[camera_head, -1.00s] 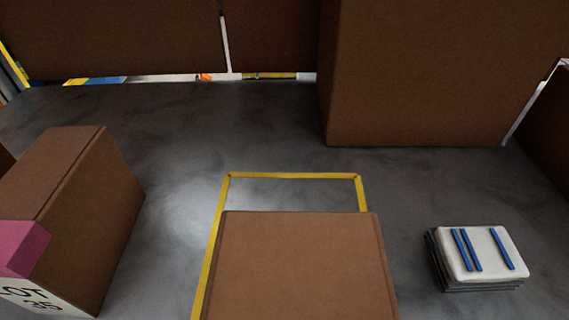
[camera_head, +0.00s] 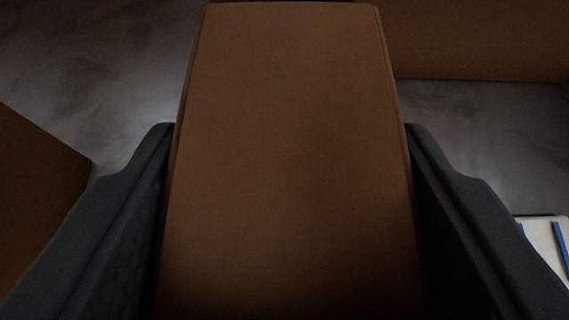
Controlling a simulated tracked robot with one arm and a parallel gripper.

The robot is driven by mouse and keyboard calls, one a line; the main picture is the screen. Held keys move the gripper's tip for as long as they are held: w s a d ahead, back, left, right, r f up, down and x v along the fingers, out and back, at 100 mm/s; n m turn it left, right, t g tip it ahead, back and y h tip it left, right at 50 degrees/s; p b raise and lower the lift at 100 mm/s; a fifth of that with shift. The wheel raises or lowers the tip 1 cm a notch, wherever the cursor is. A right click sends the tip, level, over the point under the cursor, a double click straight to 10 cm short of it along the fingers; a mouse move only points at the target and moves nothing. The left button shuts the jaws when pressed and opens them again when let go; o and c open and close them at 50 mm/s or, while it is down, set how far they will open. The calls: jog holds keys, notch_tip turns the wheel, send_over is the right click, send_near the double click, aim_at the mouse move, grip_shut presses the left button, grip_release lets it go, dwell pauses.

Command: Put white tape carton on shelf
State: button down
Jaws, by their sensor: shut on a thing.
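A brown carton (camera_head: 290,150) fills the middle of the view, seen from above. My gripper (camera_head: 290,135) has a dark finger against each of its left and right sides and is shut on it. No white tape shows on the top face that I see; its front and lower parts are hidden. I cannot tell whether it touches the floor. No shelf can be made out in this view.
Another brown carton (camera_head: 35,215) stands at the left. A large brown box (camera_head: 480,40) stands at the back right. A white item with blue strips (camera_head: 542,237) lies at the lower right. Bare grey floor (camera_head: 90,60) shows at the back left.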

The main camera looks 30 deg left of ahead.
jog(key=shift+w+f, duration=0.1)
jog(key=shift+f, duration=1.6)
jog(key=c, duration=0.5)
grip_release()
jog(key=shift+f, duration=0.1)
jog(key=shift+v, duration=6.05)
